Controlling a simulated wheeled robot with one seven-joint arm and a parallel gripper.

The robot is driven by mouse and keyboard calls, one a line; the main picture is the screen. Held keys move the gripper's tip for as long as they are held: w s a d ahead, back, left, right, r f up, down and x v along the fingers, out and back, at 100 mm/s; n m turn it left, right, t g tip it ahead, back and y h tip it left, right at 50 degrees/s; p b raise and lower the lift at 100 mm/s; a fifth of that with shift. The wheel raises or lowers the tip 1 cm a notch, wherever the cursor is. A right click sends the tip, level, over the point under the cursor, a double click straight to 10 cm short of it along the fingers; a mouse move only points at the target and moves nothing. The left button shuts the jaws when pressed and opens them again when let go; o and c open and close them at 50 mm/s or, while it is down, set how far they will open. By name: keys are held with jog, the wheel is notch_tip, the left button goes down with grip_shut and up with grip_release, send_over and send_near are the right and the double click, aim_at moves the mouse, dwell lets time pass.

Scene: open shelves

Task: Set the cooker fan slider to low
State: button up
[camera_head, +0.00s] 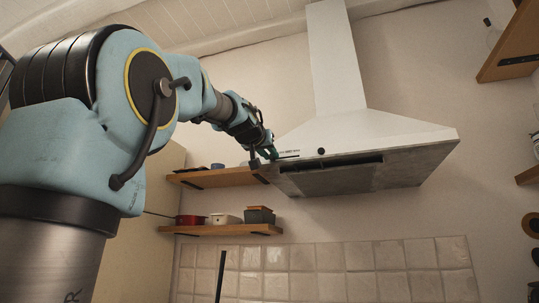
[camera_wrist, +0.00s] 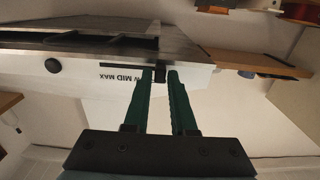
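The cooker hood (camera_head: 365,133) is a pale cone with a grey underside, high on the wall. My gripper (camera_head: 270,154) is at the left end of its front edge. In the wrist view, which is upside down, its two green fingers (camera_wrist: 160,72) are parallel with a narrow gap between them. A small dark slider knob (camera_wrist: 162,74) shows between the fingertips. I cannot tell whether they press on it. Printed labels (camera_wrist: 121,78) beside the fingers include MID and MAX; part of the lettering is hidden behind a finger.
A round black knob (camera_head: 321,151) sits on the hood's front, and also shows in the wrist view (camera_wrist: 53,65). Wooden shelves (camera_head: 222,230) with pots (camera_head: 190,220) are left of and below the hood. Another shelf (camera_head: 511,50) is at upper right.

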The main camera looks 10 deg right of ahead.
grip_shut()
dwell(1.0)
